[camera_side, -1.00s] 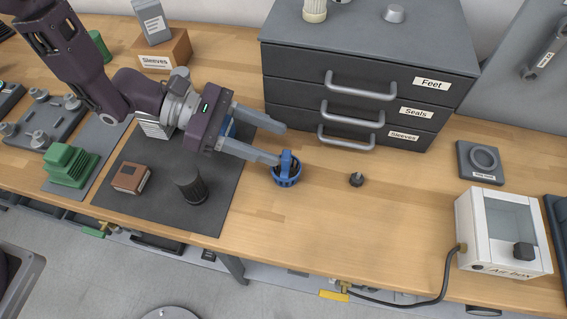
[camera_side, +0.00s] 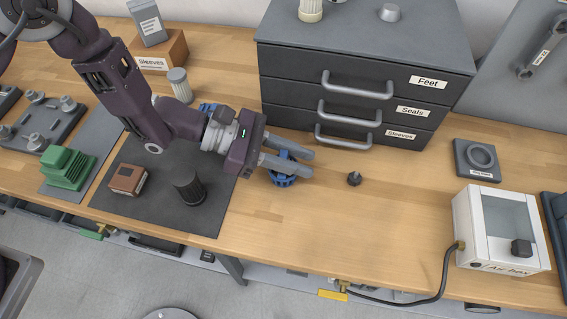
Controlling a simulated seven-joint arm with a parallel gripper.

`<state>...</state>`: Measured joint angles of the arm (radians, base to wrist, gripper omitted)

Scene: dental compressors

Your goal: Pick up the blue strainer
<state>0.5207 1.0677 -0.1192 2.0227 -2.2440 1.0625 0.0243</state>
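The blue strainer (camera_side: 283,181) sits on the wooden bench in front of the drawer unit, right of the dark mat. It is a round slotted cup with an upright handle. My gripper (camera_side: 312,163) reaches over it from the left. Its two grey fingers are apart and extend past the strainer's handle, with blue showing between them. The fingers hide part of the strainer's top. Whether they touch it, I cannot tell.
The grey drawer unit (camera_side: 360,75) stands close behind the strainer, its handles jutting out. A small dark knob (camera_side: 354,179) lies to the right. A black ribbed cylinder (camera_side: 187,187) stands on the dark mat (camera_side: 205,218). The bench front right of the mat is clear.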

